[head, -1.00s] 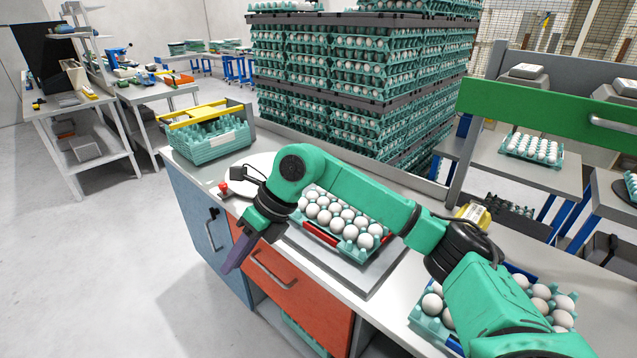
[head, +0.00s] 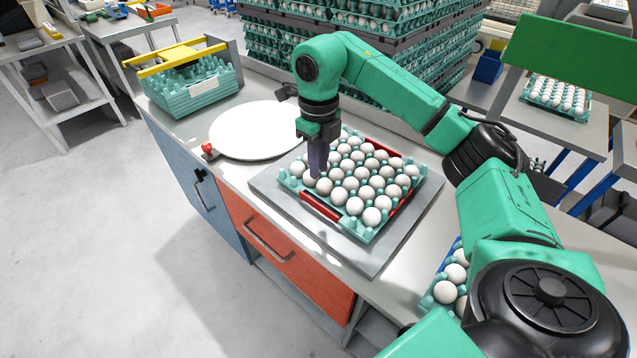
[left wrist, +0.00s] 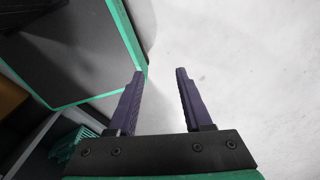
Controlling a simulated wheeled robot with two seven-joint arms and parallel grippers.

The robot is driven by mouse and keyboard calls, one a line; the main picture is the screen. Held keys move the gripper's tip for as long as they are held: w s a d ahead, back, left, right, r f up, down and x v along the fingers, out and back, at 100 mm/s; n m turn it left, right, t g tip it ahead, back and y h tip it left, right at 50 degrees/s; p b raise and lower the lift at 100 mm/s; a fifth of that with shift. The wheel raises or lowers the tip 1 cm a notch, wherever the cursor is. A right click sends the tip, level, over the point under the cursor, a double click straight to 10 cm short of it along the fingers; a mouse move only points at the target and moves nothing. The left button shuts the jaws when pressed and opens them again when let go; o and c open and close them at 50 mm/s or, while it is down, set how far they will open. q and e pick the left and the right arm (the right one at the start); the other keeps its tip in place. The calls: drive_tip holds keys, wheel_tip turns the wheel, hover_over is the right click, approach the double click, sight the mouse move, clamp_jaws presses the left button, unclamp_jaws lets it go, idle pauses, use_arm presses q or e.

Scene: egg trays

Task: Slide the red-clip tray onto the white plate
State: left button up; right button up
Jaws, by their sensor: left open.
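The red-clip tray (head: 362,233) is teal, full of white eggs, with red clips on its sides, and sits on a grey slab. The round white plate (head: 245,130) lies flat and empty, left of and behind the tray. My right gripper (head: 317,174) points down at the tray's left end, close to the eggs there; its fingers line up one behind the other, so I cannot tell how far apart they are or whether they touch anything. In the left wrist view my left gripper (left wrist: 160,72) is open and empty, with pale floor beyond its fingers.
A stack of empty teal trays under a yellow bar (head: 178,56) stands left of the plate. A small red knob (head: 208,149) is at the counter's front edge. Another egg tray (head: 442,291) is partly hidden behind my right arm. Tall egg stacks stand behind the counter.

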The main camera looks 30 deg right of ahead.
sight(318, 204)
wheel_tip(318, 204, down, 11)
drive_tip(key=shift+a+r+p, duration=0.1)
drive_tip(key=shift+p, duration=0.95)
drive_tip(key=shift+f, duration=0.4)
use_arm(q)
drive_tip(key=shift+w+d+r, duration=0.25)
drive_tip(key=shift+w+r, duration=0.25)
drive_tip(key=shift+r, duration=0.1)
drive_tip(key=shift+w+d+r, duration=0.25)
drive_tip(key=shift+w+r, duration=0.25)
drive_tip(key=shift+r, duration=0.1)
use_arm(e)
drive_tip(key=shift+s+f, duration=0.1)
clamp_jaws()
use_arm(q)
drive_tip(key=shift+w, duration=0.1)
